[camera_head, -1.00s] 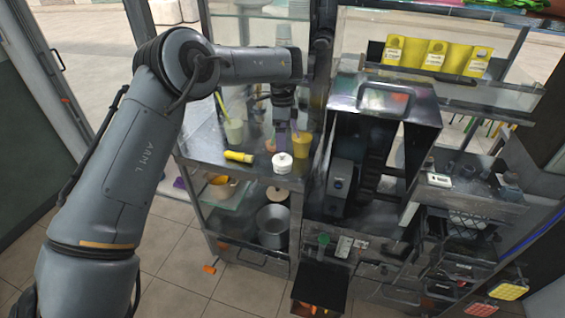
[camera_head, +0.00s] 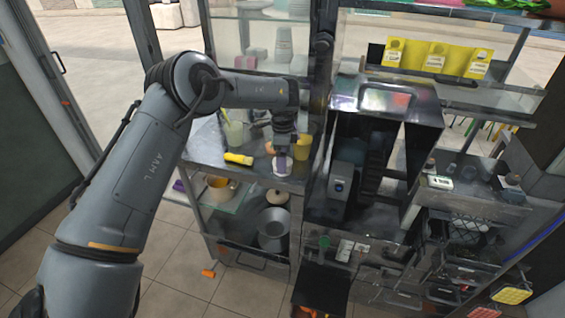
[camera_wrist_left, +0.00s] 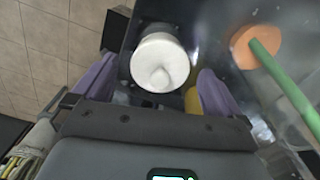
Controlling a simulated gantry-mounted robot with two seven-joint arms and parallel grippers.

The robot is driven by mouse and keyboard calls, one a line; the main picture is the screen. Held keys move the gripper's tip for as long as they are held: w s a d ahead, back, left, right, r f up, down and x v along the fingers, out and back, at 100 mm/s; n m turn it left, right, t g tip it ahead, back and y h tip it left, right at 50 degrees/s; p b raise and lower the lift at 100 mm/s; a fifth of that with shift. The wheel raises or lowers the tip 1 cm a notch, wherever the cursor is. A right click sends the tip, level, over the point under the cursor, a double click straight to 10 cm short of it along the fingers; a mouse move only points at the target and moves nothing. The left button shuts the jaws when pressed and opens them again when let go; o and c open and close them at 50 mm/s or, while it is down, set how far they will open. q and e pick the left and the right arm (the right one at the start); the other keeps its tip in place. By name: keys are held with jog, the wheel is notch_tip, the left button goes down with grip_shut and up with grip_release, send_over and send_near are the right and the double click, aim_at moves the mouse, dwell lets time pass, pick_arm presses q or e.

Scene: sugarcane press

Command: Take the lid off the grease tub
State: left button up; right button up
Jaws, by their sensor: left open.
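The grease tub appears to be the small white round tub (camera_head: 282,169) near the front edge of the metal counter. In the left wrist view its round white lid (camera_wrist_left: 160,62) with a raised knob shows from above. The lid is on the tub. My left gripper (camera_head: 282,160) hangs pointing down over the tub and partly hides it in the head view. In the left wrist view its purple fingers (camera_wrist_left: 156,85) are spread, one on each side of the lid. I cannot tell whether they touch it. My right gripper is not in view.
A yellow cylinder (camera_head: 239,158) lies left of the tub. A yellow cup (camera_head: 302,147) stands close on the right. An orange disc (camera_wrist_left: 256,47) with a green rod lies near in the left wrist view. The press housing (camera_head: 384,105) rises to the right.

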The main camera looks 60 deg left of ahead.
pick_arm(q)
jog(key=c, duration=1.1)
jog(key=shift+r, duration=0.1)
